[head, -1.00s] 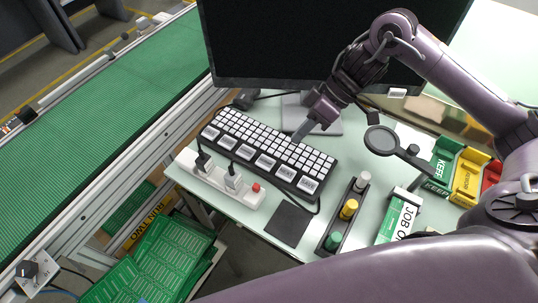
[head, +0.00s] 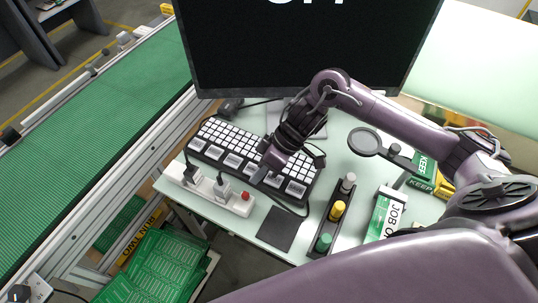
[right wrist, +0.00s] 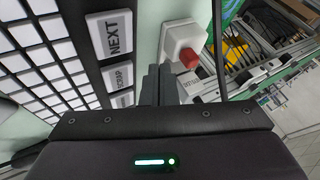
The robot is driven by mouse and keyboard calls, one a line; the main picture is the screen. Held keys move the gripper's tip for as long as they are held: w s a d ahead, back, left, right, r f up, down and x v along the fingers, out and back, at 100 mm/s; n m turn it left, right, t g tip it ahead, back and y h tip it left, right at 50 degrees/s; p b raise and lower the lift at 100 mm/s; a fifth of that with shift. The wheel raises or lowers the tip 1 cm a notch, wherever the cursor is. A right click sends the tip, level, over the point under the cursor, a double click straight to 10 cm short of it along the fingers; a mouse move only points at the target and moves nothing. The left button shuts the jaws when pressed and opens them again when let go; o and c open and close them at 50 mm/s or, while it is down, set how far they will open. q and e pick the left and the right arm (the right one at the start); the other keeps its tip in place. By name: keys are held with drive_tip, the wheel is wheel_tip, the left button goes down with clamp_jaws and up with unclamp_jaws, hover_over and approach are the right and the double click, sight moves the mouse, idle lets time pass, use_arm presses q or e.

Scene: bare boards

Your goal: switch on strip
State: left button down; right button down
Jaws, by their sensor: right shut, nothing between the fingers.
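A white power strip (head: 207,189) lies along the near-left edge of the desk, with two dark plugs in it. A red switch (head: 246,196) sits at its right end. In the right wrist view the red switch (right wrist: 190,58) and the strip's white end (right wrist: 178,38) show just beyond and right of my fingertips. My right gripper (head: 257,180) is shut and empty, pointing down by the keyboard's front edge, close to the switch but apparently apart from it. Its fingers (right wrist: 158,80) also show in the right wrist view. My left gripper is not in view.
A keyboard (head: 215,136) with large labelled front keys lies behind the strip. A monitor (head: 300,50) stands at the back, with white letters cut off at the top. A dark pad (head: 280,229) and a tray of coloured knobs (head: 325,222) lie to the right.

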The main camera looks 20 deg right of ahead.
sight(246, 195)
drive_tip(key=shift+s+a, duration=0.65)
drive_tip(key=shift+a, duration=0.1)
drive_tip(key=a+p, duration=0.1)
drive_tip(key=s+a+p, duration=0.1)
drive_tip(key=shift+s+r+p, duration=0.25)
drive_tip(key=shift+s+p, duration=0.05)
drive_tip(key=shift+p, duration=0.05)
drive_tip(key=shift+s+a+f, duration=0.1)
drive_tip(key=shift+f, duration=0.1)
